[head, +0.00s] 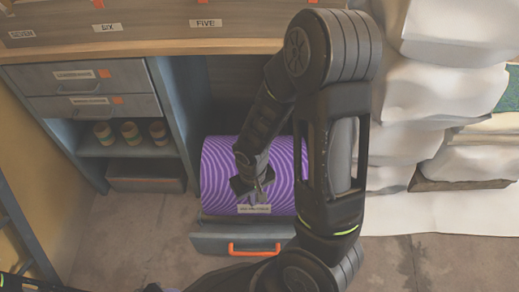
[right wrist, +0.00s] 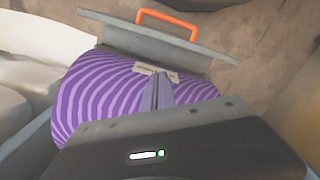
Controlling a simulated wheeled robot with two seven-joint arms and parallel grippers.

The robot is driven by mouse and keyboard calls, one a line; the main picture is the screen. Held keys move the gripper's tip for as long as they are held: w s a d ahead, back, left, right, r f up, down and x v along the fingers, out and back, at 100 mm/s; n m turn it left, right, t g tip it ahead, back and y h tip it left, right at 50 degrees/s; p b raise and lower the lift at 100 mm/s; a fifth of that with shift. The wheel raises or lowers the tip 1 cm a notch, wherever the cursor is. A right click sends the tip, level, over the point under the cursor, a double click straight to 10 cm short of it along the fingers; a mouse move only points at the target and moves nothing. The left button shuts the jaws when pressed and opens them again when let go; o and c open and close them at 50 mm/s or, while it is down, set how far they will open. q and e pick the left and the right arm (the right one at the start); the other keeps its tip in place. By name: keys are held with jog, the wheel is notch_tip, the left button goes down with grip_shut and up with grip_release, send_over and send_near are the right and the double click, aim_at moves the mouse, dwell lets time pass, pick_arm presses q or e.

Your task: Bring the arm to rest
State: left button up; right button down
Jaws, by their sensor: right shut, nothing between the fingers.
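My right arm reaches down through the middle of the head view. Its right gripper (head: 262,190) is shut and empty, in front of a purple striped rounded drum (head: 222,165). In the right wrist view the shut fingers (right wrist: 157,90) point at the drum (right wrist: 100,95), close to its pale label (right wrist: 150,70). I cannot tell whether they touch it. Dark arm parts show at the lower left edge of the head view, but my left gripper is not in view.
A grey drawer front with an orange handle (head: 254,249) lies below the drum. A wooden counter (head: 150,47) with a drawer cabinet and shelved jars (head: 131,133) stands left. White sacks (head: 440,100) are stacked right. Open floor (head: 120,240) lies in front.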

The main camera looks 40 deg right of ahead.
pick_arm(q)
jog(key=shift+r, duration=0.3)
pick_arm(e)
jog(key=shift+r, duration=0.25)
